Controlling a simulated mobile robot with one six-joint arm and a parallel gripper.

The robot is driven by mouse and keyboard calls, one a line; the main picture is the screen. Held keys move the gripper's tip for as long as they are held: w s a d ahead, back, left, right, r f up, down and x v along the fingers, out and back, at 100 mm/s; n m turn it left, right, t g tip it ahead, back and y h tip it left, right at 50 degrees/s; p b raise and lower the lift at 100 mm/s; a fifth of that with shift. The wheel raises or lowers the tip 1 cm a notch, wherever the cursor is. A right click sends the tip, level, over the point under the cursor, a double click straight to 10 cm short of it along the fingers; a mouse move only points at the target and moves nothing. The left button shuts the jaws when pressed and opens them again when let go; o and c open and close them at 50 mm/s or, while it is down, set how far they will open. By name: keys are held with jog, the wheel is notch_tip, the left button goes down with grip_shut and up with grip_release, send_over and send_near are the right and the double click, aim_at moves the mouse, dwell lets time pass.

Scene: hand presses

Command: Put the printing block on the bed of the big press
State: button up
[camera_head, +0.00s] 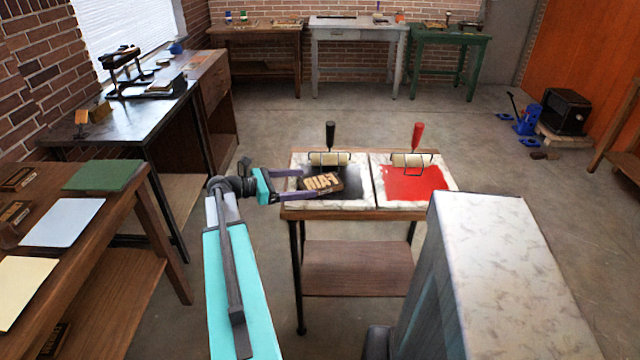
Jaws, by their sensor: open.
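A printing block (322,182) with pale raised shapes on a dark wooden body lies at the black-inked slab (360,197) on the small stand. My gripper (313,183) reaches in from the left. Its purple fingers are open and spread at the block's left end; I cannot tell whether they touch it. Black press gear (122,62) stands on the dark bench (140,112) at the left, with a flat bed-like part (165,84) beside it. At this size I cannot tell which part is the big press's bed.
A red-inked slab (410,185) adjoins the black one; a black-handled roller (330,140) and a red-handled roller (417,140) stand behind. A wooden table (130,215) with coloured sheets is at near left. Open floor (280,120) lies beyond the stand.

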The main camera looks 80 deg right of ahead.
aim_at(320, 181)
dwell(0.3)
jog(key=shift+p+x, duration=0.7)
jog(key=shift+x, duration=1.95)
jog(key=c, duration=1.5)
jog(key=shift+r, duration=0.2)
notch_tip(320, 181, up, 10)
jog(key=b, duration=0.1)
jog(key=shift+f, duration=0.15)
